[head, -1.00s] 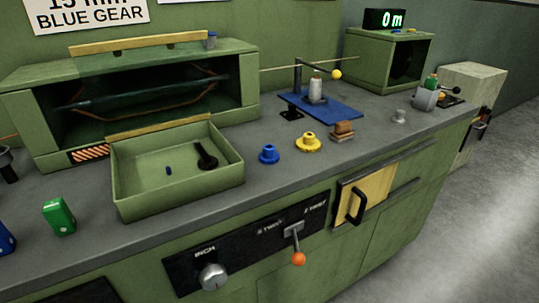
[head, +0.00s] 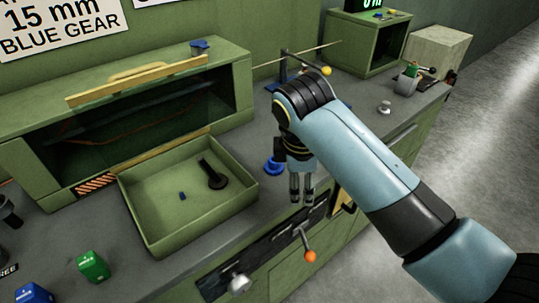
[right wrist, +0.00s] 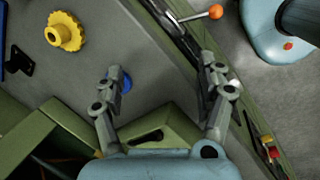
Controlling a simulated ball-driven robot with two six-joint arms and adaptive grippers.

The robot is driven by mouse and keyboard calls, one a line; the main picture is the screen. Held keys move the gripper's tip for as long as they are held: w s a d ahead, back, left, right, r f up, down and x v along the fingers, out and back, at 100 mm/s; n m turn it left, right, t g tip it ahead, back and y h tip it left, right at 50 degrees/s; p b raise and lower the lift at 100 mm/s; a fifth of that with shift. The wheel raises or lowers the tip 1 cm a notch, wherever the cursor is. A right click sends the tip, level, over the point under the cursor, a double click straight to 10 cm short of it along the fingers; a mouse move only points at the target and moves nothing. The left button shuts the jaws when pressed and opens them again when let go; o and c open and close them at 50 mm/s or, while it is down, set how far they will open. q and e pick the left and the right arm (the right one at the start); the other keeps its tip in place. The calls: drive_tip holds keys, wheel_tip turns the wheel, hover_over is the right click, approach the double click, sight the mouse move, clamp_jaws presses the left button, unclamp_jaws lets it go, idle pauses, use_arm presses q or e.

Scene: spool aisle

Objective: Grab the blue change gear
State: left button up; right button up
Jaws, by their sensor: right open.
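The blue change gear (head: 272,167) stands on the grey bench top, to the right of the green tray, partly hidden by my right gripper in the head view. My right gripper (head: 301,198) points down, open and empty, just right of the gear and over the bench's front edge. In the right wrist view the open fingers (right wrist: 165,70) are spread wide. There the blue gear (right wrist: 127,83) shows partly behind the left finger, not centred between the fingers. My left gripper is in neither view.
A yellow gear (right wrist: 64,32) is on the bench near the blue one. The green tray (head: 150,235) holds a black part and a small blue piece. A lever with an orange knob (head: 309,256) sticks out of the front panel. Green (head: 93,266) and blue blocks stand at left.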

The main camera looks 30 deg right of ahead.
drive_tip(key=w+a+r+n+g, duration=0.1)
drive_tip(key=w+r+n, duration=0.25)
drive_tip(key=w, duration=0.25)
drive_tip(key=w+r+n, duration=0.2)
drive_tip(key=w+n, duration=0.2)
drive_tip(key=w, duration=0.1)
hover_over(270, 160)
drive_tip(key=shift+n+g+h, duration=0.3)
drive_tip(key=shift+n+h, duration=0.05)
drive_tip(key=shift+h, duration=0.05)
wheel_tip(270, 160, down, 5)
drive_tip(key=shift+r, duration=0.2)
drive_tip(key=shift+a+x, duration=0.15)
drive_tip(key=shift+x, duration=1.2)
drive_tip(key=shift+a+x, duration=0.1)
drive_tip(key=shift+x, duration=1.3)
drive_tip(key=shift+s, duration=0.2)
drive_tip(key=c, duration=1.2)
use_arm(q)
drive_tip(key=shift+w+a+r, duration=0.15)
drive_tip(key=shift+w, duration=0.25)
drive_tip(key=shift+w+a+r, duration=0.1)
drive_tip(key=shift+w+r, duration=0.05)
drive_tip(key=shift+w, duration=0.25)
